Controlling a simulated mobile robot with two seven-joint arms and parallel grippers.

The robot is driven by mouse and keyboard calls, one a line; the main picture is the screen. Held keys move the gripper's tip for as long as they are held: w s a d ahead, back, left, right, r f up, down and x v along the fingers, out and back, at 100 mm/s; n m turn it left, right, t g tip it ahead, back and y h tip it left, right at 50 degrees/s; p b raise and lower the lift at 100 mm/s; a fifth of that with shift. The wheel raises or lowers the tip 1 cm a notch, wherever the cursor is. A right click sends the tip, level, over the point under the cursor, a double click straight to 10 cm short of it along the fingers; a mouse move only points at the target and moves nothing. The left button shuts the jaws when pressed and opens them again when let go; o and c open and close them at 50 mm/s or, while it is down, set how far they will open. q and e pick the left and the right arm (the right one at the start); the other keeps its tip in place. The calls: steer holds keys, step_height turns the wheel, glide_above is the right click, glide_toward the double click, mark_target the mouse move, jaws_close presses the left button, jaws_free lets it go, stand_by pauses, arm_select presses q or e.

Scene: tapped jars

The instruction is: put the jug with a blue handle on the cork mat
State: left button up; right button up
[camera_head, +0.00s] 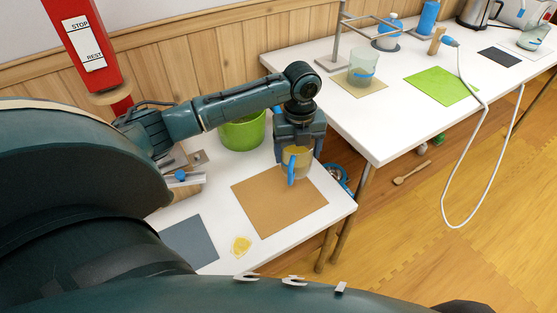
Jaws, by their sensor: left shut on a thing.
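The jug (303,161) is see-through with a yellowish look and has a blue handle (292,171) facing me. My left gripper (297,148) points down and is shut on the jug near its top. The jug is upright and overlaps the far edge of the brown cork mat (278,208) on the near white table. I cannot tell whether its base touches the mat or is held above it. The rest of the mat is bare. My right gripper is not in view.
A green bucket (243,132) stands behind the mat. A grey mat (190,243) and a yellow piece (241,247) lie to its left and front. On the other table stand a clear jar (361,70) with blue on it and a bright green mat (440,86). A white cord (446,205) hangs down.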

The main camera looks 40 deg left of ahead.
arm_select(q)
steer(key=a+m, duration=0.1)
steer(key=m, duration=0.1)
steer(key=f+m, duration=0.1)
steer(key=m, duration=0.1)
steer(key=shift+w+a, duration=0.15)
steer(key=shift+a, duration=0.25)
steer(key=shift+f+m, duration=0.3)
step_height(320, 180, down, 6)
steer(key=shift+a+r+b, duration=0.1)
steer(key=shift+r+b, duration=0.15)
steer(key=shift+b, duration=0.05)
steer(key=shift+f, duration=0.55)
step_height(320, 180, down, 3)
steer(key=shift+f+b, duration=0.1)
steer(key=shift+b, duration=0.3)
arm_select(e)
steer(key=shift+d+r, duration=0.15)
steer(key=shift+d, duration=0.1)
arm_select(q)
steer(key=shift+f, duration=0.1)
